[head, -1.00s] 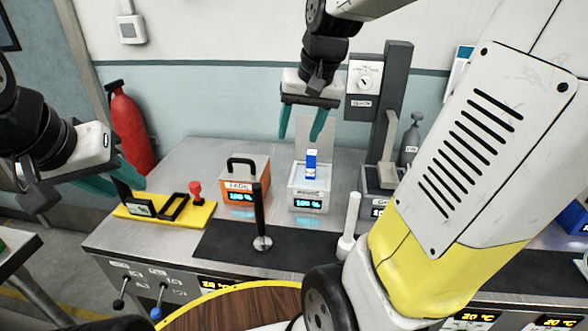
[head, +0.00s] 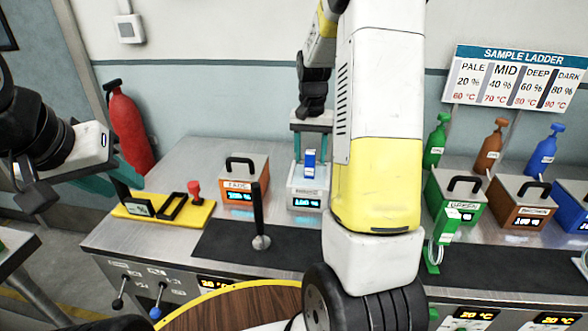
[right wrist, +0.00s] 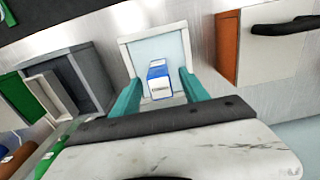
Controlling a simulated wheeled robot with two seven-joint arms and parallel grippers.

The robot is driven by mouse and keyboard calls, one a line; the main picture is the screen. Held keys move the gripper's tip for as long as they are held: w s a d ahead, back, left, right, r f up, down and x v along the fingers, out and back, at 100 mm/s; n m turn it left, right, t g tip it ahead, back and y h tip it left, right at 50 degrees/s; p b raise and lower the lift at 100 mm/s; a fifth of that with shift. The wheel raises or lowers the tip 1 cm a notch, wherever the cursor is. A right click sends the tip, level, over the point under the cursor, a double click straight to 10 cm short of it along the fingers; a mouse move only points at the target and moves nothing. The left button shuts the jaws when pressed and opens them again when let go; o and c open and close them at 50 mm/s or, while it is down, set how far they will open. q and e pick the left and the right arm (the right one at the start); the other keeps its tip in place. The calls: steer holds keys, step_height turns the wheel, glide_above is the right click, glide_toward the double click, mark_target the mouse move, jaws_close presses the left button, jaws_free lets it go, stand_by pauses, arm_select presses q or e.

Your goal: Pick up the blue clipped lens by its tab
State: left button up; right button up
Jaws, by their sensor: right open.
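The blue clipped lens (head: 309,165) stands upright on top of a small white box (head: 306,198) with a lit blue display. Its upper part is pale. In the right wrist view the lens (right wrist: 158,80) shows blue with a white label, between the teal fingers. My right gripper (head: 311,152) points down over it; its fingers (right wrist: 158,88) are open, one on each side, with no clear contact visible. My left gripper (head: 112,186) is at the far left, away from the lens; its finger gap is unclear.
An orange box (head: 243,183) with a black handle stands left of the white box. A black post (head: 259,220) stands in front on a dark mat. A yellow tray (head: 163,210) lies further left. Green (head: 456,208) and brown (head: 520,205) boxes stand to the right.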

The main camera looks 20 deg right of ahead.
mark_target(310, 175)
steer(key=shift+f, duration=1.45)
jaws_close()
steer(key=shift+r, duration=0.1)
